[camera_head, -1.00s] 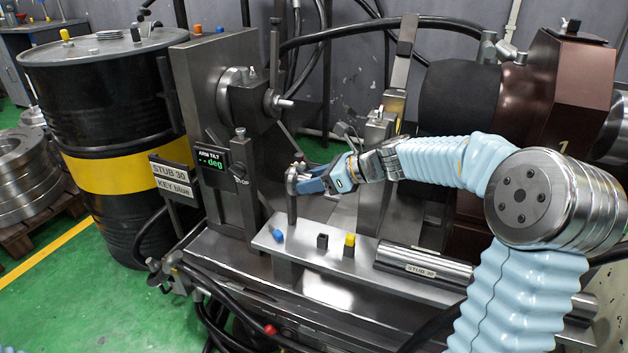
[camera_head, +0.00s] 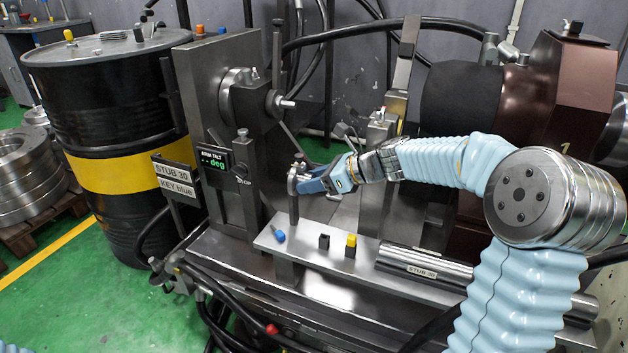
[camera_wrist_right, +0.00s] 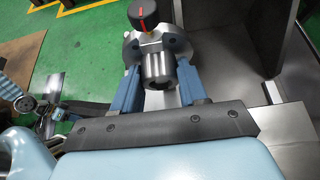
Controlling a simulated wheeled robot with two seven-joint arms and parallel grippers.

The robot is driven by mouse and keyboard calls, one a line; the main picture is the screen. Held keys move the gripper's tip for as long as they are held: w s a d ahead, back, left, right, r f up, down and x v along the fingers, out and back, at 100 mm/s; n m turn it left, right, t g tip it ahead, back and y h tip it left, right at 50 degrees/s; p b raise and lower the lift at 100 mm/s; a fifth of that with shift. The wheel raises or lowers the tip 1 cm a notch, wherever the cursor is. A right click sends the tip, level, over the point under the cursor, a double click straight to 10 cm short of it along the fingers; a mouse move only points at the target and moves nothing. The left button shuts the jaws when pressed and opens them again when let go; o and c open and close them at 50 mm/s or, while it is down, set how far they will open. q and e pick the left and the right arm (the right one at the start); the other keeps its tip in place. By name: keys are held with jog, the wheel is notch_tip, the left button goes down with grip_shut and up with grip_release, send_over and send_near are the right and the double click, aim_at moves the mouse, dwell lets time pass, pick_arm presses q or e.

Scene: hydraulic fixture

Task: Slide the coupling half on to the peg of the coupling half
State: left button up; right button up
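A grey metal coupling half (camera_head: 295,176) with a flange and a hollow cylinder sits at the top of a dark upright post (camera_head: 293,208). In the right wrist view, its open bore (camera_wrist_right: 160,78) faces my camera. My right gripper (camera_head: 308,182) is at the coupling half, with one blue finger on each side of it in the wrist view (camera_wrist_right: 160,74). I cannot tell whether the fingers press on it. A second round coupling body (camera_head: 245,98) is on the upright plate, with a bright peg-like stub (camera_head: 286,104) at its right.
A metal shelf (camera_head: 310,262) carries a blue key (camera_head: 279,235), a black key (camera_head: 324,242) and a yellow-topped key (camera_head: 350,245). A bar labelled STUB 30 (camera_head: 425,265) lies at the right. A sign (camera_head: 175,178) reads STUB 30, KEY blue. A black drum (camera_head: 105,110) stands left.

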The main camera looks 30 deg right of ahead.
jog(key=o, duration=0.5)
jog(key=shift+w+r, duration=0.1)
jog(key=shift+r, duration=0.05)
